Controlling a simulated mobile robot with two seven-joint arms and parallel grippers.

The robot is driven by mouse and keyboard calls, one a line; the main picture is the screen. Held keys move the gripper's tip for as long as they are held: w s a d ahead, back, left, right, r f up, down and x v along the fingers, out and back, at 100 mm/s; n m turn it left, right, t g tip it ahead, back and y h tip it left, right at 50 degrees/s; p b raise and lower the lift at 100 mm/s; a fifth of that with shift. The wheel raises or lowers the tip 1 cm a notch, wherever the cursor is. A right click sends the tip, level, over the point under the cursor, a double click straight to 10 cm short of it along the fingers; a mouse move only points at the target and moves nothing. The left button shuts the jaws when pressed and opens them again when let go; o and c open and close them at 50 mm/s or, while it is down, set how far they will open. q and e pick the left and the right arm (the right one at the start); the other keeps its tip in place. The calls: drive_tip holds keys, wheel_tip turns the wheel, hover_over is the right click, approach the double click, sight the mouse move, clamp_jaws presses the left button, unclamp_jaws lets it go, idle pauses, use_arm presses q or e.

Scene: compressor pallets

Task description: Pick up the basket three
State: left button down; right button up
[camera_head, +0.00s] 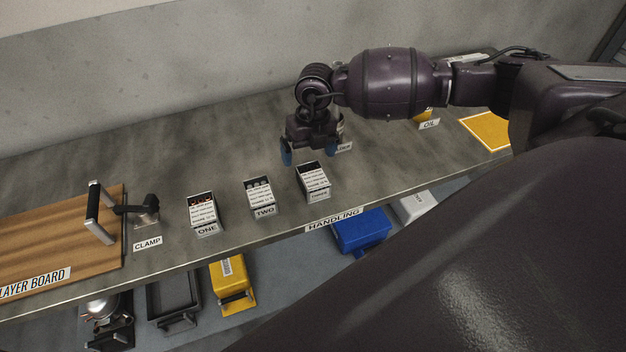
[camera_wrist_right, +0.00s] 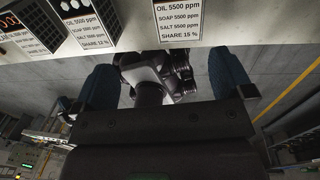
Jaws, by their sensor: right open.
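Basket three (camera_head: 314,183) is a small open box with a printed white front and dark contents, standing on the grey bench as the rightmost of a row of three. My right gripper (camera_head: 313,156) is open and empty, its blue fingers pointing down just behind and above basket three. In the right wrist view, a printed label, apparently of basket three (camera_wrist_right: 177,20), shows at the top, above the gap between the open blue fingers (camera_wrist_right: 163,80). I cannot tell whether the fingers touch the basket. My left gripper is not in view.
Basket two (camera_head: 261,198) and basket one (camera_head: 203,214) stand to the left. Further left are a clamp (camera_head: 147,210) and a wooden board (camera_head: 60,245) with a handle. A yellow mat (camera_head: 487,131) lies at right. Yellow (camera_head: 232,285) and blue (camera_head: 362,231) bins sit below the bench edge.

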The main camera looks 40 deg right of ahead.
drive_tip(key=d, duration=0.1)
drive_tip(key=d+h, duration=0.1)
drive_tip(key=shift+w+d+f, duration=0.1)
drive_tip(key=shift+w+d, duration=0.15)
drive_tip(key=shift+d, duration=0.05)
hover_over(313, 175)
drive_tip(key=f, duration=0.4)
drive_tip(key=shift+s+d+f, duration=0.1)
drive_tip(key=shift+d+f, duration=0.05)
drive_tip(key=shift+d, duration=0.25)
drive_tip(key=f, duration=0.4)
drive_tip(key=shift+a+f, duration=0.3)
drive_tip(key=shift+a, duration=0.1)
drive_tip(key=shift+f, duration=0.55)
drive_tip(key=shift+c, duration=0.2)
drive_tip(key=shift+w, duration=0.2)
drive_tip(key=c, duration=1.3)
drive_tip(key=shift+o, duration=0.2)
drive_tip(key=shift+r, duration=0.1)
